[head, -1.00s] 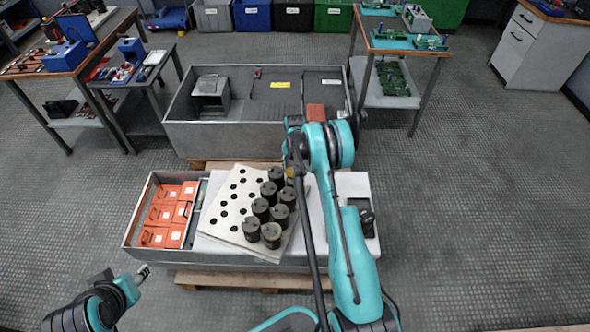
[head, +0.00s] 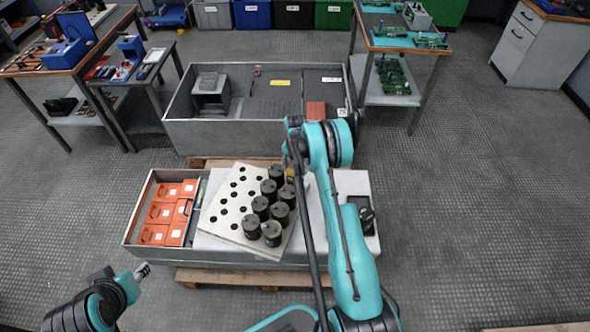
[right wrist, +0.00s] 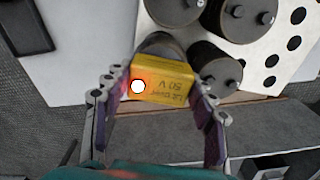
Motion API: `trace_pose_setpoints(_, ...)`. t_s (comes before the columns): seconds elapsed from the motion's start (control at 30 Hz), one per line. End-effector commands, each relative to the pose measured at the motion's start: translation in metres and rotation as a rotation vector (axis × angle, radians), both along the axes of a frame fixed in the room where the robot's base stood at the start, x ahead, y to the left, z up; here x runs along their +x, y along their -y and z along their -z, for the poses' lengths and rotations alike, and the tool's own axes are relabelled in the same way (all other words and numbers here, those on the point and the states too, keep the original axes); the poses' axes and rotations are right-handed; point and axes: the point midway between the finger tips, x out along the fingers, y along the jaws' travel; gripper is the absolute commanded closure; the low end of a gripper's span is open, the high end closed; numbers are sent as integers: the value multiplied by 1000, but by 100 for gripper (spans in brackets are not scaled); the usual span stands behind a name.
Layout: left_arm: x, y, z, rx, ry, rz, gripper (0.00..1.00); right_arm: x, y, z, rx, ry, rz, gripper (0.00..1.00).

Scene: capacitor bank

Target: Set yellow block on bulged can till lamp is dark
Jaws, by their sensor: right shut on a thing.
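In the right wrist view my right gripper (right wrist: 165,100) is shut on the yellow block (right wrist: 165,83), with one finger on each side. The block carries "50 V" print and a lamp (right wrist: 138,86) glowing white with a red rim. A dark can (right wrist: 160,44) shows just beyond the block and is partly covered by it; I cannot tell whether they touch or whether its top is bulged. In the head view several black cans (head: 272,232) stand on a white perforated plate (head: 232,195). My right arm hides most of its gripper there. My left gripper (head: 142,270) is low at left, empty.
Orange boxes (head: 168,213) fill the left part of the metal tray. A grey open bin (head: 215,137) stands behind it, holding a red-brown block (head: 316,111). Benches stand at the far left and right. The floor at right is clear.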

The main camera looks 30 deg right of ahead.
Motion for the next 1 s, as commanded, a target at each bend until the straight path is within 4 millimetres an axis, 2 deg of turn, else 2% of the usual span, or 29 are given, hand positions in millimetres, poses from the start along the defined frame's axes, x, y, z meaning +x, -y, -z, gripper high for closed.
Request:
trace_pose_setpoints(0.2,0,0,0,0,0,0,60,0,0,1,0,0,0,77)
trace_pose_setpoints(0.23,0,0,0,0,0,0,60,0,0,0,0,0,0,41)
trace_pose_setpoints(0.3,0,0,0,0,0,0,60,0,0,0,0,0,0,23)
trace_pose_setpoints(0.33,0,0,0,0,0,0,60,0,0,0,0,0,0,20)
trace_pose_setpoints(0.63,0,0,0,0,0,0,60,0,0,0,0,0,0,20)
trace_pose_setpoints(0.73,0,0,0,0,0,0,60,0,0,-6,0,0,0,20)
trace_pose_setpoints(0.87,0,0,0,0,0,0,60,0,0,-27,0,0,0,20)
trace_pose_setpoints(1.0,0,0,0,0,0,0,60,0,0,-58,0,0,0,20)
